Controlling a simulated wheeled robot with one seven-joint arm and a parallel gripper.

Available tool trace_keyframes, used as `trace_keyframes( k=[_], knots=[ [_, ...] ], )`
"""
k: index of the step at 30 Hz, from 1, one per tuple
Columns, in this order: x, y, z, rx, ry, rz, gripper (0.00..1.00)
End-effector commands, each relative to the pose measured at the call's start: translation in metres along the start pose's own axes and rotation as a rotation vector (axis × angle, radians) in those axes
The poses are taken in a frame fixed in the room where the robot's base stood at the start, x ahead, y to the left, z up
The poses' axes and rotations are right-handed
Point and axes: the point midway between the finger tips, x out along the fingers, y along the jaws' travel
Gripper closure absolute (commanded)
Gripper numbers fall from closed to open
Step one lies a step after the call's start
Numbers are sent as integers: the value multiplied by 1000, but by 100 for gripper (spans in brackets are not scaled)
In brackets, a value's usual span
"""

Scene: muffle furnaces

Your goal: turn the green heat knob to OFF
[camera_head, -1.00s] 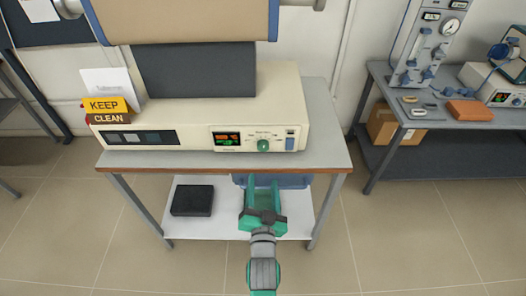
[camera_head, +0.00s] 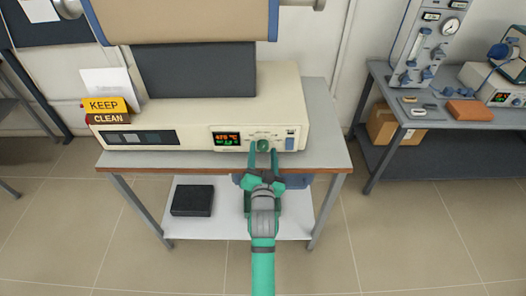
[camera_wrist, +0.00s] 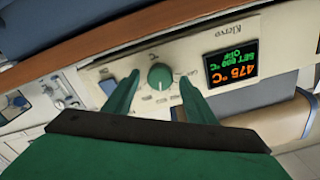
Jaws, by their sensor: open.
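The green heat knob (camera_head: 264,145) sits on the cream front panel of the furnace control unit (camera_head: 190,118), right of its lit display (camera_head: 226,139). My gripper (camera_head: 264,153) is open, its two green fingers reaching up to the panel on either side of the knob. In the wrist view the round knob (camera_wrist: 160,76) shows between the spread fingertips, with a gap on each side. The display there (camera_wrist: 231,66) appears upside down and reads 475 °C in orange, with a green set line. Whether the fingertips touch the panel I cannot tell.
The unit stands on a grey table (camera_head: 325,155) with a wooden front edge. A blue rocker switch (camera_head: 290,144) is right of the knob. A black block (camera_head: 192,200) lies on the lower shelf. KEEP CLEAN signs (camera_head: 107,105) stand at the left. Another bench (camera_head: 450,113) is at the right.

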Motion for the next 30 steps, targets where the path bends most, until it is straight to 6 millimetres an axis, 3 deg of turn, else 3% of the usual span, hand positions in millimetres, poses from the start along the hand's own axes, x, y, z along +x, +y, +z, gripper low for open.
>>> trace_keyframes(
  k=[11,12,17,30],
  knots=[
    [7,0,0,0,0,0,49],
    [7,0,0,0,0,0,51],
    [6,0,0,0,0,0,90],
    [6,-1,0,-73,0,-1,90]
  ],
)
